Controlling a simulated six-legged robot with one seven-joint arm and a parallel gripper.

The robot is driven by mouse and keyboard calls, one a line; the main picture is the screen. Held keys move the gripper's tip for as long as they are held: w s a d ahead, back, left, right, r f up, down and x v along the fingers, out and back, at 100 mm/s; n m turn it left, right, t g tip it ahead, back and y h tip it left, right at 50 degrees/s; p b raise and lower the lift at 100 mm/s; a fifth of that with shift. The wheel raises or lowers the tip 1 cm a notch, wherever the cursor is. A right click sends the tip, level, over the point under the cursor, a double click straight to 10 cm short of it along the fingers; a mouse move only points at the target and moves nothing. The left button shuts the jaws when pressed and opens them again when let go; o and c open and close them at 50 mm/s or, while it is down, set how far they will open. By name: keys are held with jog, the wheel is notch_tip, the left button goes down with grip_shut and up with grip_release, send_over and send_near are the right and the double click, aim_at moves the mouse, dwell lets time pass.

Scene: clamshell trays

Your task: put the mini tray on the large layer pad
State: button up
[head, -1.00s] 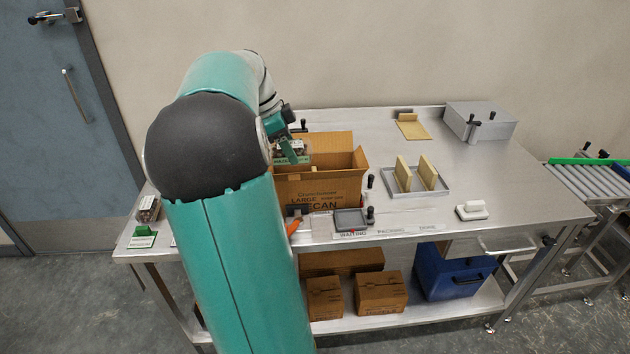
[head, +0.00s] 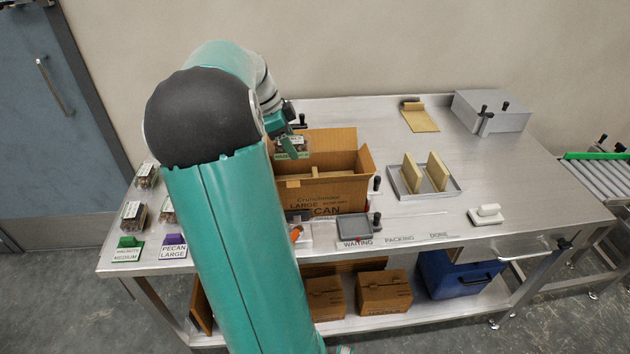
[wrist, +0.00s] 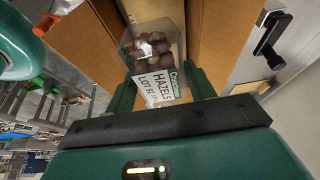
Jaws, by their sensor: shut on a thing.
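My gripper (wrist: 161,84) is shut on a small clear clamshell tray (wrist: 153,48) of round brown nuts with a white label reading HAZELS. In the head view the held tray (head: 292,153) is at the left part of the open carton (head: 330,197) marked LARGE PECAN. Whether it touches anything inside is hidden. A tan strip shows inside the carton; its floor is hidden. Two tan boards (head: 411,171) (head: 438,171) stand upright in a grey holder (head: 452,191), and a tan sheet (head: 420,118) lies flat behind. I cannot tell which is the large layer pad.
Several clamshells (head: 133,214) stand at the table's left, behind green (head: 128,249) and purple (head: 173,246) signs. A small grey tray (head: 354,227) is at the carton's front right. A grey box (head: 491,112) stands at the back right. The table's right side has bare room.

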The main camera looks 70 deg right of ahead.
notch_tip(320, 180, down, 6)
jog(key=shift+w+f, duration=0.1)
jog(key=shift+f, duration=2.45)
jog(key=o, duration=1.1)
jog(key=shift+f, duration=0.1)
jog(key=v, duration=1.2)
